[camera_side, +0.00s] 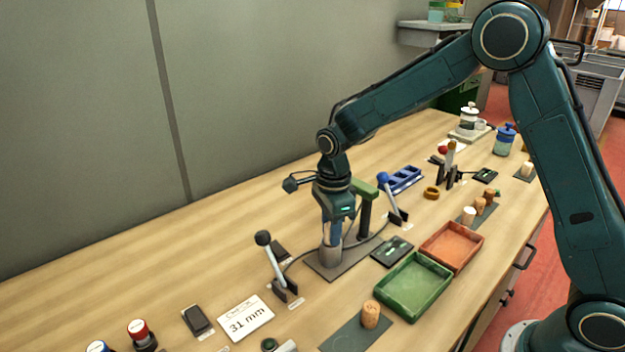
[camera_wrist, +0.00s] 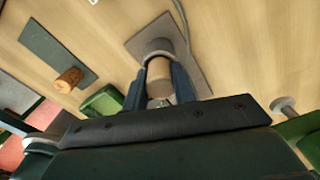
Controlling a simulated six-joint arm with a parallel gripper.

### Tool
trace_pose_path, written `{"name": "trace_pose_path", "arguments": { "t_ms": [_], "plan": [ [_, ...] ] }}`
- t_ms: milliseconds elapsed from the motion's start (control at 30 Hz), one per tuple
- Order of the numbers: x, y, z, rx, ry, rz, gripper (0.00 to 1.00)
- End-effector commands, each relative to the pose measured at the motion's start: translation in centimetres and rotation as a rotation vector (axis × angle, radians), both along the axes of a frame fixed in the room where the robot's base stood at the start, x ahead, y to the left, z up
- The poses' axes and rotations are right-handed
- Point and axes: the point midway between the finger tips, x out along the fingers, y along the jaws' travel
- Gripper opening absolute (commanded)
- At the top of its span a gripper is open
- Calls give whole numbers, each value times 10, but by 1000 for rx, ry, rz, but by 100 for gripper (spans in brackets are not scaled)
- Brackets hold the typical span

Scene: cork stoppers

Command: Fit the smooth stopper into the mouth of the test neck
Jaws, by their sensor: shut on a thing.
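My gripper (camera_wrist: 165,84) is shut on a plain tan stopper (camera_wrist: 158,70), held between its two blue fingers. In the side view, my gripper (camera_side: 335,238) points straight down over the test neck (camera_side: 331,257), a short grey cylinder on a grey base plate (camera_side: 353,262). In the wrist view, the neck's grey rim (camera_wrist: 157,45) shows just beyond the stopper's far end. The stopper is in line with the mouth and at or very near it. The fingers hide most of it in the side view, so I cannot tell how far it is inside.
A speckled cork (camera_side: 370,314) stands on a dark mat (camera_side: 350,335) at the front. A green tray (camera_side: 413,290) and an orange tray (camera_side: 452,247) lie right of the neck.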

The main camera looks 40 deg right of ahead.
Motion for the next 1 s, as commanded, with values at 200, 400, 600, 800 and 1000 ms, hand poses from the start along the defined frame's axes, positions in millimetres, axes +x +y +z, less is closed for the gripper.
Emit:
{"name": "trace_pose_path", "arguments": {
  "t_ms": [200,400,600,800,1000],
  "plan": [
    [0,0,0,0,0,0,6],
    [0,0,-1,0,0,0,6],
    [0,0,-4,0,0,0,6],
    [0,0,-6,0,0,0,6],
    [0,0,-8,0,0,0,6]
  ]
}}
